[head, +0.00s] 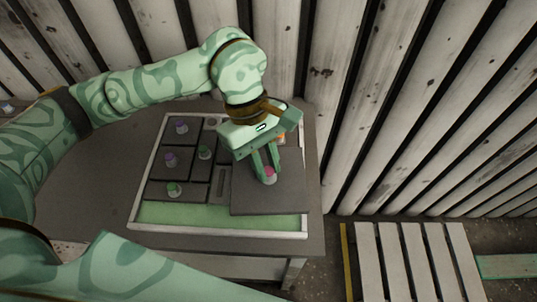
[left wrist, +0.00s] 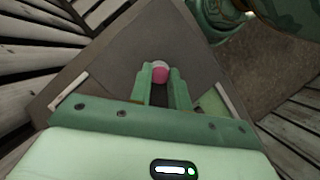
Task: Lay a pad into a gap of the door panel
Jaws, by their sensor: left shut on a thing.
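The door panel (head: 140,198) lies on the table with a pale raised frame, a green strip of bare floor along its near side and several dark pads in it. My left gripper (head: 266,177) is shut on the pink knob of a large dark square pad (head: 290,199). The left wrist view shows the knob between the fingers (left wrist: 160,78) and the pad (left wrist: 120,65) spread out beneath. This pad covers the panel's right part and overlaps its right frame edge. Whether it touches the panel below is unclear. My right gripper is not in view.
Pads with purple knobs (head: 170,159) and green knobs (head: 173,189) fill the panel's left half. A ribbed wall (head: 350,100) stands close on the right, and a slatted pallet (head: 415,260) lies at lower right.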

